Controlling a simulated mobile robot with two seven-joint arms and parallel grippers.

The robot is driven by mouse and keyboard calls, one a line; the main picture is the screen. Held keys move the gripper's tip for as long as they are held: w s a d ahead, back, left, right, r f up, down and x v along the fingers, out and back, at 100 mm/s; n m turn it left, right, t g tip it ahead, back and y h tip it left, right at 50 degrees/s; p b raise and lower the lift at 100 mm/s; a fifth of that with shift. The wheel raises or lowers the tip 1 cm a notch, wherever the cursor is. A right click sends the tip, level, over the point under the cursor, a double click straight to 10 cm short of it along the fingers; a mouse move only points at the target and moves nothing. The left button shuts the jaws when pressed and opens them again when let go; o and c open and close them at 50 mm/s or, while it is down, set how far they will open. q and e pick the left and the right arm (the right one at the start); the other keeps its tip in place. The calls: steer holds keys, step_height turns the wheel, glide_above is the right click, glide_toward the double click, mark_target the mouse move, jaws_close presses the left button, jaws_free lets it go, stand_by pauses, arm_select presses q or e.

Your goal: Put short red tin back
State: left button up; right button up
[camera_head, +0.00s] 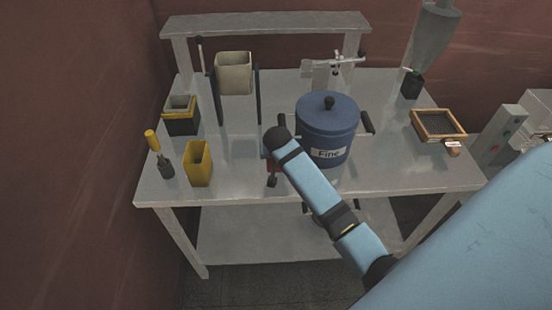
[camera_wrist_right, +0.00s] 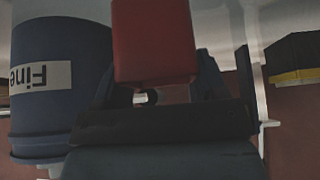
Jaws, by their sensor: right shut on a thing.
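The short red tin (camera_wrist_right: 155,45) fills the upper middle of the right wrist view, held between the dark fingers of my right gripper (camera_wrist_right: 155,88). My left gripper is out of view.
The lidded blue pot (camera_head: 328,125) stands close to the right of my gripper. A yellow container (camera_head: 198,164), a yellow-handled brush (camera_head: 153,145) and a black-yellow box (camera_head: 181,116) stand left. A wooden-framed sieve (camera_head: 437,123) lies right. A raised shelf (camera_head: 265,22) runs along the back.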

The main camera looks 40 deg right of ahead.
step_height(320, 180, down, 3)
steer(key=shift+f, duration=0.35)
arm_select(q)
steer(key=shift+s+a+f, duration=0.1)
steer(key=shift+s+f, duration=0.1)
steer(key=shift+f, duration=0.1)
arm_select(e)
steer(key=shift+f, duration=0.15)
steer(key=o, duration=1.1)
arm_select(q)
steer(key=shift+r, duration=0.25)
